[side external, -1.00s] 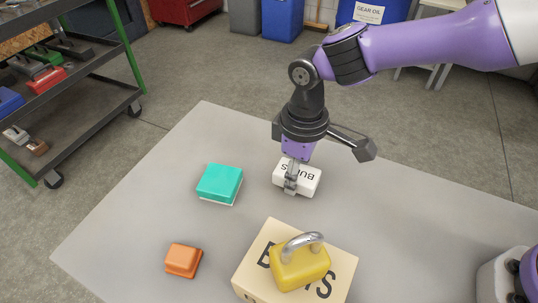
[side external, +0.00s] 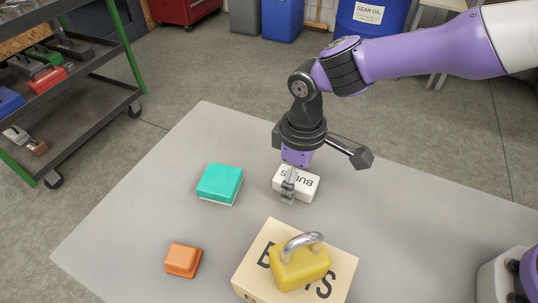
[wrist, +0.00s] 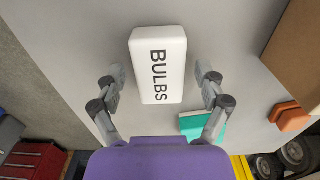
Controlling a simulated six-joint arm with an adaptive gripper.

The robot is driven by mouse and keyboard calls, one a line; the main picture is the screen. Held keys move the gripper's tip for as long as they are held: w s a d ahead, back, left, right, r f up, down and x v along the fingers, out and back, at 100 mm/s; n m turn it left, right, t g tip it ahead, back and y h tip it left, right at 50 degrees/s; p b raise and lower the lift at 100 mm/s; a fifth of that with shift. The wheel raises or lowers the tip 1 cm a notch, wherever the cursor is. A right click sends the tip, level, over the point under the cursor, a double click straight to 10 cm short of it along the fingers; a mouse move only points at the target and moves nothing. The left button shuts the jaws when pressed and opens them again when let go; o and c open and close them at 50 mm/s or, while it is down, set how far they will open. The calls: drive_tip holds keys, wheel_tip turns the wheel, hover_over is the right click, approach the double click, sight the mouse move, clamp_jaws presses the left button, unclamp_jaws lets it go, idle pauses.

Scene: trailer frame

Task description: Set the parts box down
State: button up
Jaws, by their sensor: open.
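The parts box is a white block lettered BULBS (side external: 308,186). It sits level on the grey table, and I see no clear gap under it. In the wrist view the white box (wrist: 157,62) lies between the two fingers. My gripper (side external: 292,180) points down over the box, with one finger in front of its near side. In the wrist view my gripper (wrist: 161,80) is open, with a gap between each finger and the box. The far finger is hidden in the side view.
A teal box (side external: 219,182) stands to the left and an orange box (side external: 183,260) at the front left. A tan carton (side external: 252,270) with a yellow padlock-shaped weight (side external: 300,268) on it stands in front. The grey table (side external: 130,220) is clear at left.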

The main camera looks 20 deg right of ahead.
wheel_tip(320, 180, up, 12)
drive_tip(key=d+r+m+t, duration=0.1)
drive_tip(key=d+r+m, duration=0.1)
drive_tip(key=d+r, duration=0.3)
drive_tip(key=s+d+m+t, duration=0.2)
drive_tip(key=s+d, duration=0.3)
drive_tip(key=d, duration=0.4)
drive_tip(key=s+d+m+t, duration=0.2)
drive_tip(key=s+d+m, duration=0.3)
drive_tip(key=d, duration=0.4)
drive_tip(key=shift+s+d+t, duration=0.3)
drive_tip(key=shift+s+d, duration=0.05)
drive_tip(key=shift+s, duration=0.25)
